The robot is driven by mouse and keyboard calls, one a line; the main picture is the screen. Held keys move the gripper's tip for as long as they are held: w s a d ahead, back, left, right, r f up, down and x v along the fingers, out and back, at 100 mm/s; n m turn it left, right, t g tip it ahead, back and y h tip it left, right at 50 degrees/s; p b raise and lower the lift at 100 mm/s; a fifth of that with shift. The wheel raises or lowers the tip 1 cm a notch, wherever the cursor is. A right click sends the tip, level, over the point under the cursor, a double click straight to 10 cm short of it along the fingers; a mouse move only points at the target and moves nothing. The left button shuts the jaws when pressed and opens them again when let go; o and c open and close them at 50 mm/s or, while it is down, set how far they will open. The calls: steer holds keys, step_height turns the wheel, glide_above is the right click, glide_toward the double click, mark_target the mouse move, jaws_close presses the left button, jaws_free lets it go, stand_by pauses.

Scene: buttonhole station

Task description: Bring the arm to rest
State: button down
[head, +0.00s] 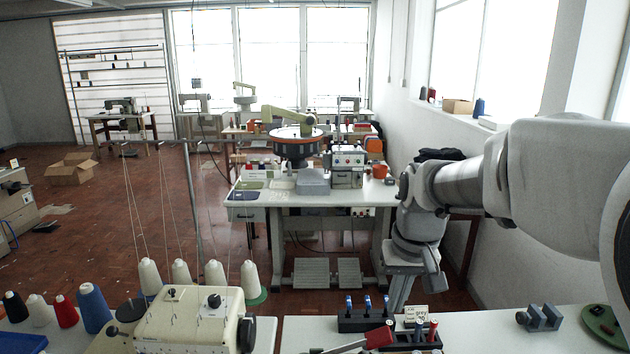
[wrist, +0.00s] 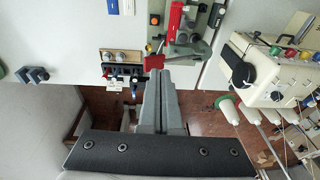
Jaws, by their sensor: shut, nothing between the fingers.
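My arm reaches in from the right of the head view, and my gripper (head: 398,290) hangs down at its end, at the far edge of the near table (head: 480,328). In the wrist view my gripper (wrist: 158,80) shows its long grey fingers together, with nothing between them. The fingertips point toward the table edge, close in the picture to a red-handled tool (wrist: 154,62). I cannot tell the exact gap between them. In the head view the lowest part of the fingers is hard to make out behind the small items on the table.
A black tool rack (head: 364,319) and a grey clamp-like block (head: 540,317) stand on the near table. A cream sewing machine (head: 195,318) and thread cones (head: 215,275) are at left. A buttonhole station (head: 310,195) stands beyond. A wall lies right of my arm. Floor shows between.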

steer(key=s+r+t, duration=0.3)
steer(key=s, duration=1.5)
steer(key=shift+r+t, duration=0.15)
steer(key=shift+t, duration=0.15)
